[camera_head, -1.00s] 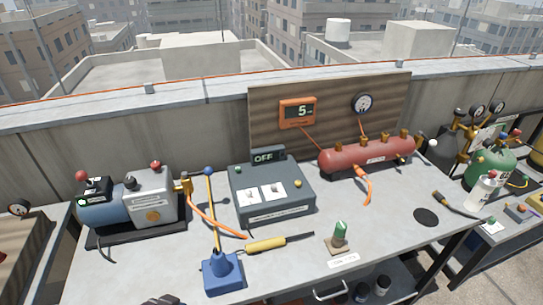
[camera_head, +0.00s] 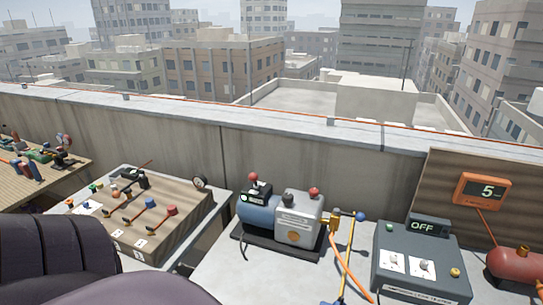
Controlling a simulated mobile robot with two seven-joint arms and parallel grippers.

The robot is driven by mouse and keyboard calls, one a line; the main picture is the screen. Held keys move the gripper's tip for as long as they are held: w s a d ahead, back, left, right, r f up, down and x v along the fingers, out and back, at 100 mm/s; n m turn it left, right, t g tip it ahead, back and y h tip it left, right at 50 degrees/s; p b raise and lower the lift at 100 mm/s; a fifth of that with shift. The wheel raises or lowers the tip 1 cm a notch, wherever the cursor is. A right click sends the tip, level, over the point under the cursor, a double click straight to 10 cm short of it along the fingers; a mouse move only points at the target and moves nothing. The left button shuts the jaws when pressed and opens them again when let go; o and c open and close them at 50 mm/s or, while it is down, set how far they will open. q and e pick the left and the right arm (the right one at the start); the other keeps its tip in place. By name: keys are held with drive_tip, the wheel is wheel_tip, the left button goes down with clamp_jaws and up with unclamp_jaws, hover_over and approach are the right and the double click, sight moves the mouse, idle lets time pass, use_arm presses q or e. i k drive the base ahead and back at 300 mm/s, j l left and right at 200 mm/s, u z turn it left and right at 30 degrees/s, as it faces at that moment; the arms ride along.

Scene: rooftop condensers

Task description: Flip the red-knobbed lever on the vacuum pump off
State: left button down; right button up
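The vacuum pump (camera_head: 298,220), with a blue motor and a grey body, stands on a dark base on the grey bench, right of the middle. On the motor's black switch box (camera_head: 257,192) a lever with a red knob (camera_head: 253,177) points up. A small green light (camera_head: 243,198) shows on the box's front. A second red knob (camera_head: 314,191) sits on top of the grey body, beside a dark knob (camera_head: 288,196). Dark rounded parts of my arm fill the lower left, left of the pump and apart from it. Neither gripper shows.
A blue-knobbed lever (camera_head: 351,250), an orange hose and a grey box reading OFF (camera_head: 420,262) stand right of the pump. A wooden panel (camera_head: 170,232) with several levers lies left, across a gap. A concrete parapet (camera_head: 280,160) runs behind.

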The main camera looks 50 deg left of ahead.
sight(253, 178)
drive_tip(key=u, duration=1.75)
drive_tip(key=i+j+u, duration=0.1)
drive_tip(key=j, duration=0.25)
drive_tip(key=i+j, duration=0.15)
drive_tip(key=j, duration=0.2)
drive_tip(key=i+j+u, duration=0.15)
drive_tip(key=j, duration=0.2)
drive_tip(key=i+j, duration=0.1)
drive_tip(key=j, duration=0.25)
drive_tip(key=k+u, duration=0.05)
